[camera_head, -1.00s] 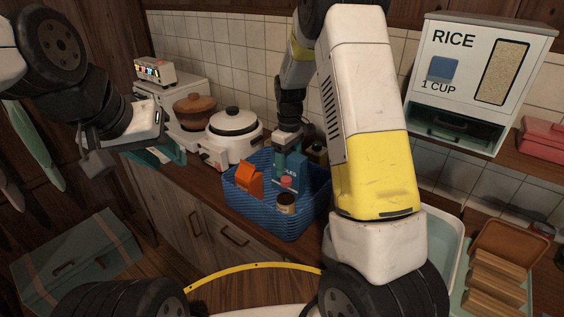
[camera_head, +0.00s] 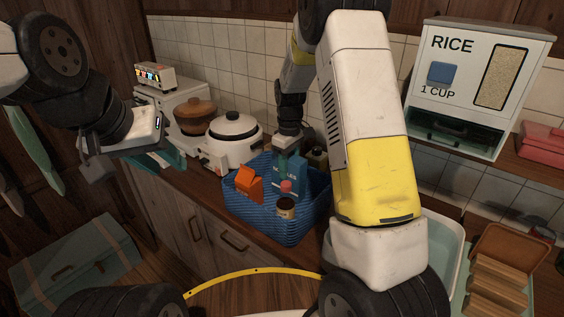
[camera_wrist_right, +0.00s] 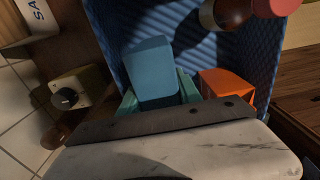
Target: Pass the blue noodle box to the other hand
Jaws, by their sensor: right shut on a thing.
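The blue noodle box (camera_head: 299,178) stands upright in the blue woven basket (camera_head: 278,230), its label partly readable. My right gripper (camera_head: 287,160) reaches down from above and is shut on the box. In the right wrist view, the box (camera_wrist_right: 152,72) sits between the green fingers (camera_wrist_right: 157,100), inside or just over the basket. How far its base is from the basket floor is hidden. My left gripper (camera_head: 168,156) is off to the left, away from the basket and empty as far as I see; its finger gap is unclear.
An orange carton (camera_head: 249,184) and a red-capped jar (camera_head: 286,206) share the basket. A white rice cooker (camera_head: 233,137) and a brown pot (camera_head: 195,115) stand behind at left. A rice dispenser (camera_head: 475,85) is at right. Wooden racks (camera_head: 495,285) lie at lower right.

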